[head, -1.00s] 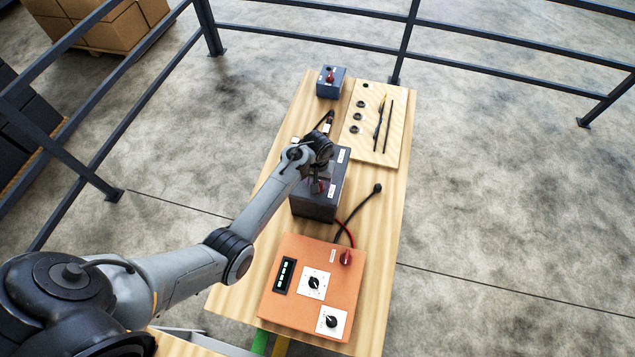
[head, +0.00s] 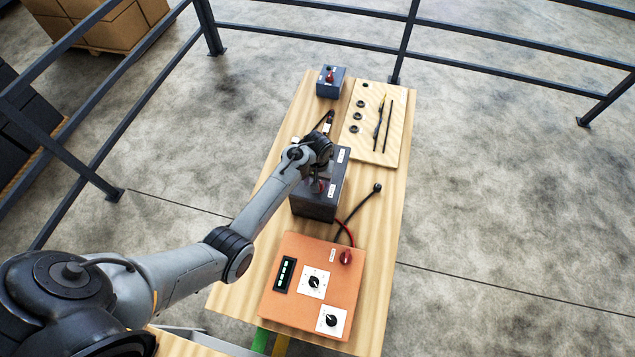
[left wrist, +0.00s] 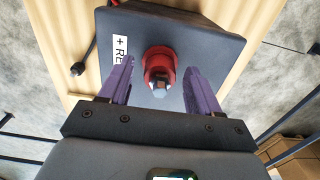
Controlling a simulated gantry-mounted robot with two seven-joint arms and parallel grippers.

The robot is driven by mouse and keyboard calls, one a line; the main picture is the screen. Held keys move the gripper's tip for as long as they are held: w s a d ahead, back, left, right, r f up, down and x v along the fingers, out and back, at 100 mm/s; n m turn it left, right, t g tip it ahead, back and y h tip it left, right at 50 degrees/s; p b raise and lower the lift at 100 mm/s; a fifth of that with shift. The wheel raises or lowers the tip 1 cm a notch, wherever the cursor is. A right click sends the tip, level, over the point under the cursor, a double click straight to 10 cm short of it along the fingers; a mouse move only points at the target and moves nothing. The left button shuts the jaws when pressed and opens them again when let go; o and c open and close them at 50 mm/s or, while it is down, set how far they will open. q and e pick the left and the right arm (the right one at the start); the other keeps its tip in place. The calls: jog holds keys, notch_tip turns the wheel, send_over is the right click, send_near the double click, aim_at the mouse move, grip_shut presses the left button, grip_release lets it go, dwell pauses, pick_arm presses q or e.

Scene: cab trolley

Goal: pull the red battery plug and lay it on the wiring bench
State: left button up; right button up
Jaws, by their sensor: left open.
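The dark battery box (head: 315,207) stands in the middle of the wooden bench (head: 385,235). In the left wrist view the red battery plug (left wrist: 157,62) sits on the box's dark face, beside a white label with "+ RE" on it. My left gripper (left wrist: 159,66) is open, its two purple fingers on either side of the plug with a visible gap on each side. In the head view my left gripper (head: 320,178) is over the battery box and partly hides the plug. My right gripper is not in view.
A pale board (head: 391,148) with rings and thin tools lies at the far right. A small blue-grey box (head: 331,83) stands at the far end. Black and red cables (head: 360,208) lie beside the battery.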

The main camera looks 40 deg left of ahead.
pick_arm(q)
jog(key=shift+c, duration=0.2)
grip_shut()
jog(key=shift+r, duration=0.2)
jog(key=shift+r, duration=2.8)
